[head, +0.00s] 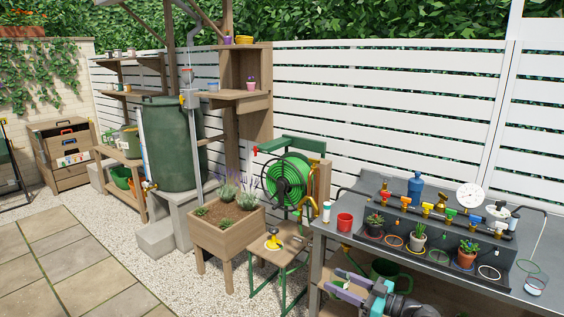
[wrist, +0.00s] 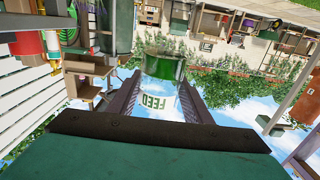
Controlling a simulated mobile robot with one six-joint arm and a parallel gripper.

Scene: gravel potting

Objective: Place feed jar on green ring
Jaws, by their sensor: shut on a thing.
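My gripper (wrist: 160,95) is shut on the feed jar (wrist: 165,68), a clear jar with green at one end and the word FEED on it. In the wrist view the jar sits between the two dark fingers, with sky and foliage behind it. In the head view my gripper (head: 345,292) is low, beside the front edge of the grey bench, and the jar cannot be made out clearly there. A thin greenish ring (head: 529,266) lies on the bench at the right; its exact colour is hard to tell.
A row of coloured taps (head: 441,206) stands behind. A red cup (head: 345,222) is at the left end. A small clear container (head: 535,285) stands near the right front.

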